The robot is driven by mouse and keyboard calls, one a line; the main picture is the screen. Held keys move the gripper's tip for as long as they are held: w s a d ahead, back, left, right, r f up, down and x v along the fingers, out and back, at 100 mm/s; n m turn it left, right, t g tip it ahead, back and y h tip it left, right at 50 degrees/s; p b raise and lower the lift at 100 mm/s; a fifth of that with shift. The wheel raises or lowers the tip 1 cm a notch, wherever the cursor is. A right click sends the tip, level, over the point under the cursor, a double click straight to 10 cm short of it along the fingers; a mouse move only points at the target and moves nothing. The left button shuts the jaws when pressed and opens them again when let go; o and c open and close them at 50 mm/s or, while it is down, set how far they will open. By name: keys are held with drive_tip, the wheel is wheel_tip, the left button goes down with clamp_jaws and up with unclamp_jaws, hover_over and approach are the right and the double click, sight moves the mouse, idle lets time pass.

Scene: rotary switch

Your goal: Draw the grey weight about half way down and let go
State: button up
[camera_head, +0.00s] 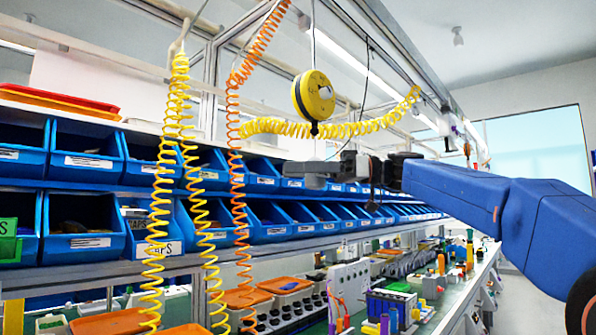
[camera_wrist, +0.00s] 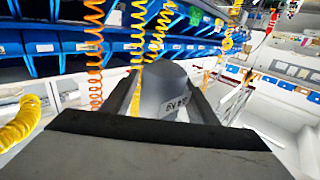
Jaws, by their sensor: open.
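The grey weight (camera_wrist: 165,92) is a rounded grey body with a dark printed label, seen close up in the wrist view. It stands between the two dark fingers of my gripper (camera_head: 302,174), which are open on either side of it. I cannot tell whether either finger touches it. In the head view my gripper points left, below a yellow round reel (camera_head: 314,95) with a black hook end.
Coiled yellow (camera_head: 160,210) and orange (camera_head: 236,150) hoses hang left of my gripper. Another yellow coil (camera_head: 340,128) runs above it. Rows of blue bins (camera_head: 85,230) stand behind. A workbench with orange-lidded boxes (camera_head: 285,285) and small devices lies below.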

clamp_jaws()
wheel_tip(320, 180, down, 6)
idle(0.3)
unclamp_jaws()
drive_tip(key=w+d, duration=0.2)
drive_tip(key=d, duration=1.5)
drive_tip(key=shift+d, duration=0.15)
